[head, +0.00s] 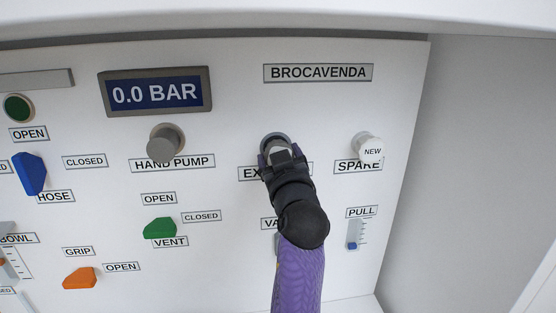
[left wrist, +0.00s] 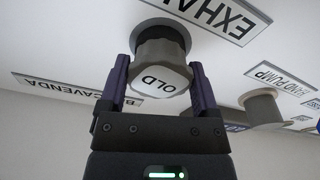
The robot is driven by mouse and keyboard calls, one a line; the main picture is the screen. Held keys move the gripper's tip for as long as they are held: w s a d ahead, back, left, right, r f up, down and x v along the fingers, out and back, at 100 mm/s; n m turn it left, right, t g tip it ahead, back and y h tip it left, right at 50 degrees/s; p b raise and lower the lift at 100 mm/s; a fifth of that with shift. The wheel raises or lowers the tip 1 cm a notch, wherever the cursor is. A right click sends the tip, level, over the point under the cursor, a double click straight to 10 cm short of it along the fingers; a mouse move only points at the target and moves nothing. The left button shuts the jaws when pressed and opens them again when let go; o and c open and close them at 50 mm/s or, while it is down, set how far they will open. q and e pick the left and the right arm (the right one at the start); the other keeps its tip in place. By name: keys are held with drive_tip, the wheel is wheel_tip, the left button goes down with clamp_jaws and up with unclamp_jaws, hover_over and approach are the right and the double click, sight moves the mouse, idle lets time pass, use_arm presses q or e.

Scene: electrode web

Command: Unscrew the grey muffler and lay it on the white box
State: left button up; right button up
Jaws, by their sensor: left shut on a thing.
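The grey muffler (left wrist: 160,50), a knobbed cylinder with a pale end face marked OLD, sits at the exhaust port on the white panel. My left gripper (left wrist: 160,72) has one dark purple finger on each side of it and is shut on it. In the head view my left gripper (head: 277,150) is at the port above the EXHAUST label, and hides most of the muffler. I cannot tell whether the muffler is still threaded in. No white box can be made out for sure. My right gripper is not in view.
A white spare muffler marked NEW (head: 369,147) sticks out right of my gripper. The hand pump knob (head: 165,141) sticks out to the left. A display (head: 155,92) reads 0.0 BAR.

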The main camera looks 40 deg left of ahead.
use_arm(q)
drive_tip(key=shift+f+n+b, duration=0.1)
drive_tip(key=shift+n+b, duration=0.75)
drive_tip(key=shift+n, duration=0.35)
drive_tip(key=shift+n+g, duration=0.3)
drive_tip(key=shift+n, duration=0.1)
drive_tip(key=shift+d, duration=0.1)
drive_tip(key=shift+s+d, duration=0.2)
drive_tip(key=shift+s+d, duration=0.2)
drive_tip(key=shift+d, duration=0.05)
drive_tip(key=shift+v, duration=1.05)
drive_tip(key=shift+s, duration=0.1)
